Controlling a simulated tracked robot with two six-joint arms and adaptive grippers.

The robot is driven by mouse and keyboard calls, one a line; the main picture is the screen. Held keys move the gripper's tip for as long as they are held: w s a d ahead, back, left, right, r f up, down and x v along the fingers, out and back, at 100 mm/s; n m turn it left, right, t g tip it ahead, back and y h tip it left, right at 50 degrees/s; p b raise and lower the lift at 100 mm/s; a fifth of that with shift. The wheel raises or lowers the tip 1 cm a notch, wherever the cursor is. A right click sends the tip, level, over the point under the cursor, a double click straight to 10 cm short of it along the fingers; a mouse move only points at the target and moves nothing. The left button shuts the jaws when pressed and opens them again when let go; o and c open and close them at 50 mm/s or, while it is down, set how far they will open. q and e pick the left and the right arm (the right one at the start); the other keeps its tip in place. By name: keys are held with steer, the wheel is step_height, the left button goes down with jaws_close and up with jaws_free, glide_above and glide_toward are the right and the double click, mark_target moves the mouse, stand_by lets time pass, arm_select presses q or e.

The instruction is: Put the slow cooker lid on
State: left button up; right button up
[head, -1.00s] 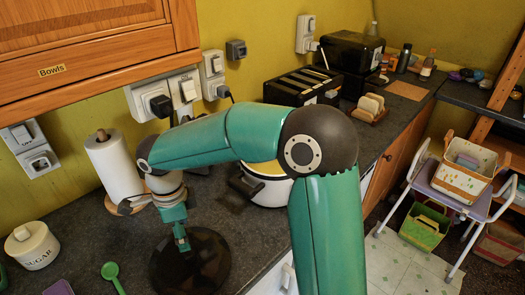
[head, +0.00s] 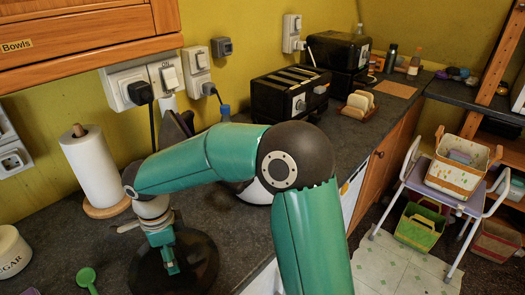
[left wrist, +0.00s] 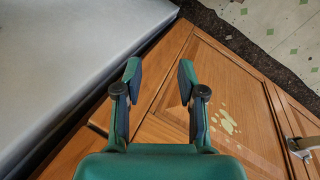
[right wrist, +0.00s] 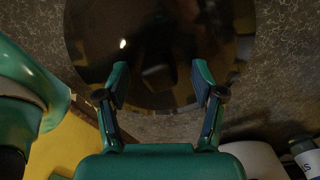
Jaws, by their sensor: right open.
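The lid appears as a dark, round, glossy disc (head: 198,262) flat on the counter in the head view. It also fills the upper part of the right wrist view (right wrist: 95,35). My right gripper (head: 170,268) is over the lid, pointing down. In the right wrist view its fingers (right wrist: 160,78) are apart, with a dark block, perhaps the knob or a reflection, between them. The slow cooker (head: 256,193) is mostly hidden behind my right arm; only a bit of its pale side shows. My left gripper (left wrist: 157,75) is open and empty in front of a wooden cupboard door.
A paper towel roll (head: 90,168) stands behind the lid, and a green scoop (head: 87,278) and sugar jar (head: 12,252) lie left. A stool (head: 445,190) stands on the floor at right.

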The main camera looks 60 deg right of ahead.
stand_by(0.7)
steer(key=c, duration=1.1)
steer(key=shift+r+p, duration=2.4)
steer(key=shift+r, duration=1.15)
